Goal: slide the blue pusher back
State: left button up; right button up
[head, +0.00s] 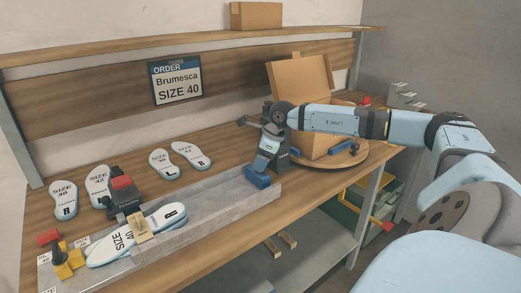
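The blue pusher (258,177) sits at the right part of the grey rail (225,195) on the bench. My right gripper (265,166) comes from the right and points down at the pusher, with its fingertips at the pusher's top. I cannot tell whether the fingers are closed on it. A white SIZE 40 insole (112,243) lies at the left part of the rail, with a tan block (142,225) over it. My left gripper is not in view.
A dark device with a red top (122,190) stands behind the insole. Several insoles (190,156) lie on the bench. An open cardboard box (312,135) stands on a round wooden turntable (300,160) behind my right arm. A yellow piece (68,262) is at the rail's left end.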

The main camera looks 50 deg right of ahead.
jog(key=shift+r, duration=0.1)
jog(key=v, duration=1.3)
jog(key=shift+s+r+p, duration=0.2)
jog(key=shift+r+p, duration=0.1)
jog(key=shift+d+f, duration=0.1)
jog(key=shift+d, duration=0.05)
